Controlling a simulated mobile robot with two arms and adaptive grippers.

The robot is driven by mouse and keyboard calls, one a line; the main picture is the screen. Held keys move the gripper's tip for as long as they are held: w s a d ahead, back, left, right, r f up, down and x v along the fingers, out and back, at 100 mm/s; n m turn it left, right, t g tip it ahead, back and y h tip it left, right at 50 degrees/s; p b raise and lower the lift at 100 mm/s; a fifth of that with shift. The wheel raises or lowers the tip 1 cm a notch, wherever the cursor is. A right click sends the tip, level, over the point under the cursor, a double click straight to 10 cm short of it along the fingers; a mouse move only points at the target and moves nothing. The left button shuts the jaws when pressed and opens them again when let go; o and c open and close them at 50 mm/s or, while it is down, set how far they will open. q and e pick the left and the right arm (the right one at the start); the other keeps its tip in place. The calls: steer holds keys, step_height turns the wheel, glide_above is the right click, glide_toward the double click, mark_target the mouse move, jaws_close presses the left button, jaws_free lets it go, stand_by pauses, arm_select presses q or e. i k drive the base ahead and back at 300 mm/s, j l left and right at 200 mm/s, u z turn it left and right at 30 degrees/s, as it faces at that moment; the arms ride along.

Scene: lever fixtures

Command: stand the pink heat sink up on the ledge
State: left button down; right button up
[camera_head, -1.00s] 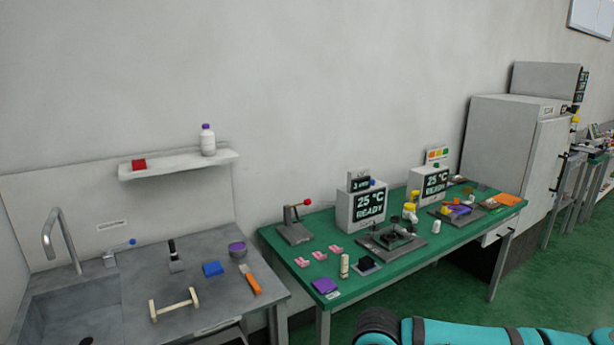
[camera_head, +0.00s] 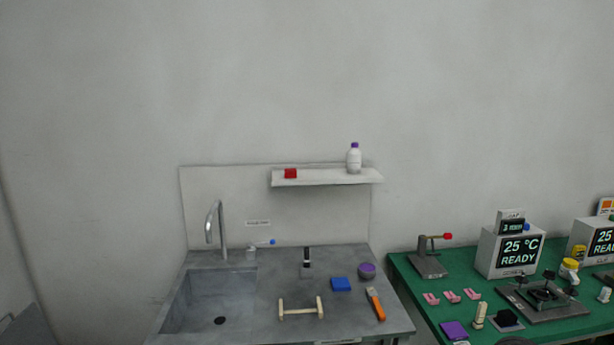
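Three small pink pieces lie in a row on the green table: a left one (camera_head: 431,299), a middle one (camera_head: 452,297) and a right one (camera_head: 472,295). They look like finned heat sinks, but they are too small to be sure, and I cannot tell which one the task names. A white wall ledge (camera_head: 325,181) is above the sink counter. Neither of my grippers is in view.
The grey sink counter (camera_head: 240,310) holds a blue block (camera_head: 341,284), a purple-topped bowl (camera_head: 367,271), an orange-handled tool (camera_head: 375,304) and a cream handle-shaped piece (camera_head: 301,309). The green table (camera_head: 408,278) carries a red-tipped lever fixture (camera_head: 430,262) and display boxes (camera_head: 511,249). The ledge's middle is clear.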

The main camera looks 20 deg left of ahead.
mark_target(321, 175)
steer(key=i+u, duration=0.15)
steer(key=u, duration=0.25)
steer(key=i+j+u, duration=0.1)
steer(key=u, duration=0.25)
steer(key=i+u, duration=0.25)
steer(key=u, duration=0.15)
steer(key=i+l+u, duration=0.1)
steer(key=u, duration=0.25)
